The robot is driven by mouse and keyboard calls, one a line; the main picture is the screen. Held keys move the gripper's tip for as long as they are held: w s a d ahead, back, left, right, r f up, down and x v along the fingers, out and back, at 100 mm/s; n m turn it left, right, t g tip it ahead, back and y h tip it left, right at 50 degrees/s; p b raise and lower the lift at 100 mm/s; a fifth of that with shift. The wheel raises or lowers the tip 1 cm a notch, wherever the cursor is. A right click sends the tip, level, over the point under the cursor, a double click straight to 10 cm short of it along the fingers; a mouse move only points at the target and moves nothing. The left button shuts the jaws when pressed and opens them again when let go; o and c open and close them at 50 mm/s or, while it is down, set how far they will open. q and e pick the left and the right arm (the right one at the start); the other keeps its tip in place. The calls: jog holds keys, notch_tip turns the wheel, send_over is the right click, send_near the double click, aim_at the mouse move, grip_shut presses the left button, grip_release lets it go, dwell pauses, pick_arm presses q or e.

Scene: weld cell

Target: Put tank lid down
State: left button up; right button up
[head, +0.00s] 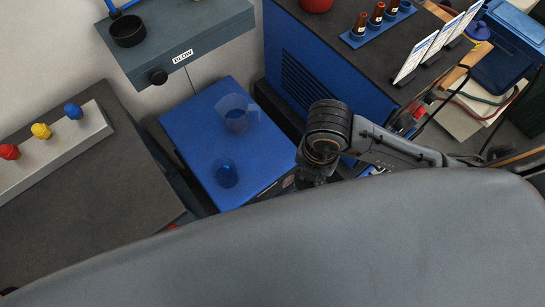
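A flat blue panel (190,135), which may be the tank lid or tank top, is at the middle of the head view. On it are a dark blue round piece (226,176) near its front and a see-through round piece with a blue centre (237,118) further back. I cannot tell which piece is the tank lid or whether it is raised. My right gripper (308,176) is beside the panel's right edge, at the end of the arm coming from the right. Its fingers are mostly hidden, and contact is unclear. My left gripper is out of view.
A blue cabinet with a dark top (335,45) stands right, bearing brown bottles on a blue tray (378,32) and upright cards (415,57). A grey box labelled BLOW (215,32) is behind. A dark bench (75,215) with coloured knobs (42,130) is left.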

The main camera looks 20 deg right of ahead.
jog(key=w+a+f+p, duration=0.1)
jog(key=w+a+f, duration=0.2)
jog(key=w, duration=0.4)
send_over(272, 161)
jog(key=f, duration=0.6)
jog(key=shift+s+d, duration=0.15)
jog(key=shift+s, duration=0.1)
jog(key=shift+w+f, duration=0.15)
jog(key=shift+f, duration=0.05)
jog(key=shift+w+f, duration=0.1)
jog(key=shift+f, duration=1.6)
jog(key=shift+f, duration=0.2)
jog(key=o, duration=0.9)
jog(key=shift+o, duration=0.2)
jog(key=shift+r, duration=0.1)
